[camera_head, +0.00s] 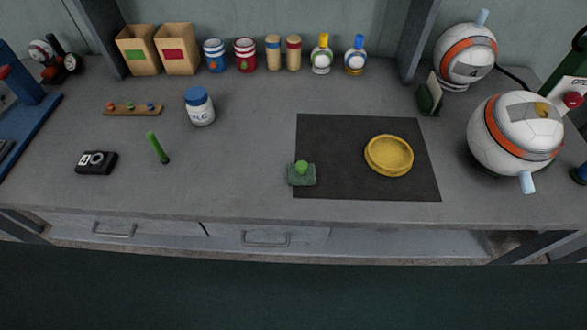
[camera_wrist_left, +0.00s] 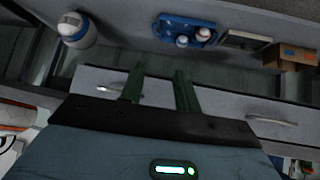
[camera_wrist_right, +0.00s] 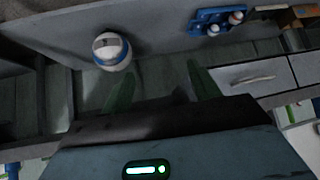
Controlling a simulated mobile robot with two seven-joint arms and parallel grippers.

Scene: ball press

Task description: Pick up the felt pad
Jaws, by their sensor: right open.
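A small green square pad with a round bright green knob on top, which looks like the felt pad (camera_head: 296,180), lies at the front left edge of a dark mat (camera_head: 340,135) on the grey workbench. Neither gripper shows in the head view. My left gripper (camera_wrist_left: 158,88) has its two green fingers apart with nothing between them in the left wrist view. My right gripper (camera_wrist_right: 162,88) is open wider and empty in the right wrist view. The pad is not seen in either wrist view.
A yellow round dish (camera_head: 389,155) sits on the mat right of the pad. A green stick (camera_head: 156,147), a PLC jar (camera_head: 199,106) and a black device (camera_head: 96,162) stand left. Bench between stick and mat is clear.

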